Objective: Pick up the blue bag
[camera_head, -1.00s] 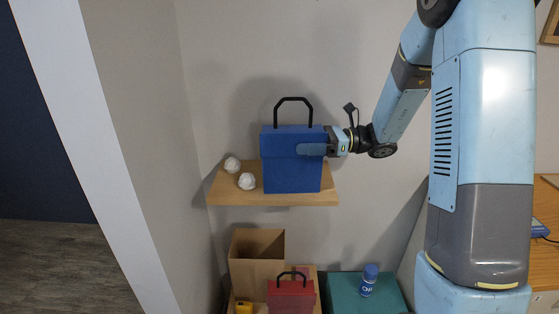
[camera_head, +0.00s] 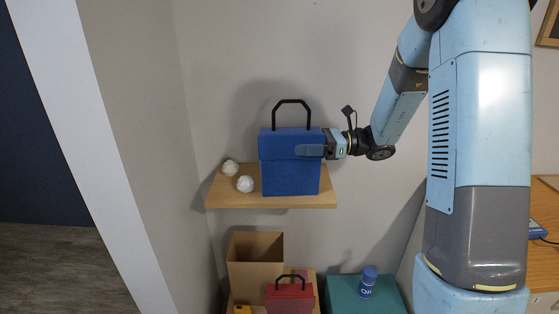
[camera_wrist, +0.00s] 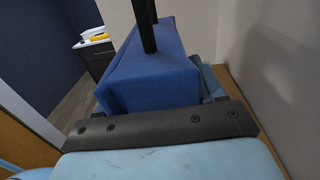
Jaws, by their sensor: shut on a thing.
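The blue bag (camera_head: 290,177) stands upright on a wooden wall shelf (camera_head: 225,201), with its black handle up. It also shows in the wrist view (camera_wrist: 150,75), close in front of my gripper, with a black handle bar crossing the top of the view. My gripper (camera_head: 311,151) comes from the right and is shut on the upper right part of the blue bag. One light blue finger lies flat across the bag's front. The other finger is mostly hidden behind the bag. I see no clear gap between the bag and the shelf.
Two white crumpled balls (camera_head: 245,184) lie on the shelf left of the bag. Below stand an open cardboard box (camera_head: 256,262), a red bag (camera_head: 290,298) and a blue can (camera_head: 368,280) on a teal box (camera_head: 343,291). A wall is close behind the shelf.

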